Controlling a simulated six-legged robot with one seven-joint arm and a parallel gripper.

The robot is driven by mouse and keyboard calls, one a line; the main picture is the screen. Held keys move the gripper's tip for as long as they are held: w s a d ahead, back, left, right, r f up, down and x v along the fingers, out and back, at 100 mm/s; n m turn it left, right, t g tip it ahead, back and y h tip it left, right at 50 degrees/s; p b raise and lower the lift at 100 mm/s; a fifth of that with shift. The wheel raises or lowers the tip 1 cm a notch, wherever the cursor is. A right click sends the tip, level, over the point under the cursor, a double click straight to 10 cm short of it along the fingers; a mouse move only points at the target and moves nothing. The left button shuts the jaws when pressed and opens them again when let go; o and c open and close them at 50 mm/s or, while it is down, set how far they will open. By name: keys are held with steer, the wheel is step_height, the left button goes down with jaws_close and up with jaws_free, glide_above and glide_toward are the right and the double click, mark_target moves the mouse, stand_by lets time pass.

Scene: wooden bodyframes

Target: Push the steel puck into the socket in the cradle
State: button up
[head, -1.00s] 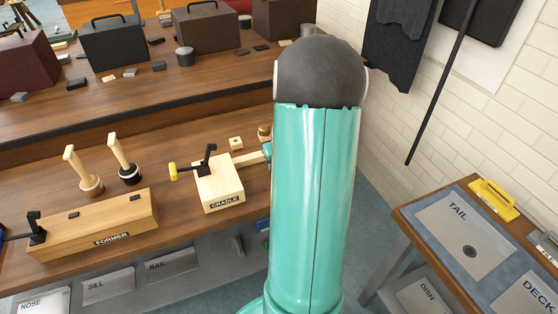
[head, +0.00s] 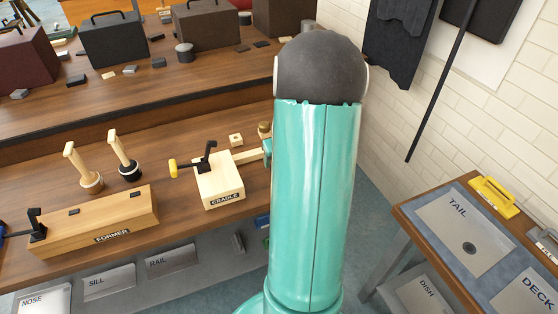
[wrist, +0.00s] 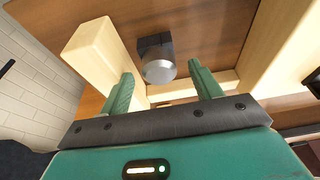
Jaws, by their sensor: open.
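The cradle (head: 219,188) is a pale wooden block with a dark name label, a black clamp and a yellow-tipped handle, on the brown bench. A pale wooden bar reaches from it toward my arm. In the wrist view, a round silver face on a dark block, probably the steel puck (wrist: 158,71), lies between and just beyond my fingertips. My gripper (wrist: 161,76) is open, its two green fingers apart on either side of the silver face. I cannot tell whether they touch anything. I cannot make out the socket. My arm hides most of the gripper in the head view.
A pale wooden post (wrist: 98,55) stands close at the left finger, and another pale piece (wrist: 277,50) is at the right. The former (head: 95,222) and two wooden-handled tools are left of the cradle. A side table (head: 430,225) is at right.

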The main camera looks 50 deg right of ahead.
step_height(320, 180, up, 7)
steer(key=shift+d+r, duration=0.1)
steer(key=shift+r, duration=0.5)
stand_by(0.7)
